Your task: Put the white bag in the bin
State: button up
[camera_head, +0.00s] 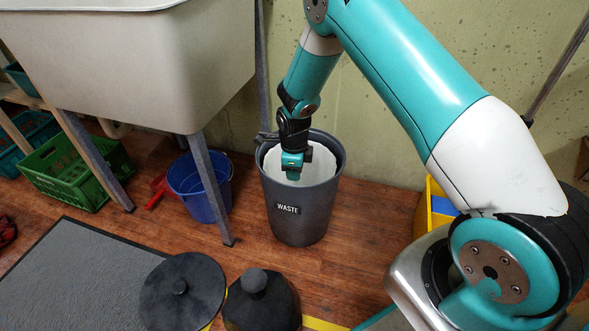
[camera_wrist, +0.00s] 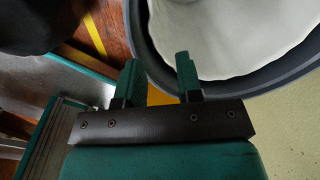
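The bin (camera_head: 300,212) is a dark grey round bucket labelled WASTE, upright on the wooden floor. The white bag (camera_head: 321,163) lies inside it, below the rim. In the wrist view the white bag (camera_wrist: 215,38) looks pale and smooth, within the bin's grey rim (camera_wrist: 285,78). My gripper (camera_head: 292,172) points down at the bin's mouth, in front of part of the bag. In the wrist view my gripper (camera_wrist: 160,75) has its two fingers apart with nothing held between them. The bag's underside is hidden.
A blue bucket (camera_head: 200,185) and a sink (camera_head: 140,70) on metal legs stand left of the bin. A green crate (camera_head: 75,170) is farther left. Dark round objects (camera_head: 183,292) and a grey mat (camera_head: 75,275) lie in front. A yellow container (camera_head: 433,210) is at right.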

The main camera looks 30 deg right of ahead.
notch_tip(320, 180, up, 25)
jog(key=p, duration=1.2)
jog(key=shift+s+a, duration=0.3)
jog(key=shift+s, duration=0.1)
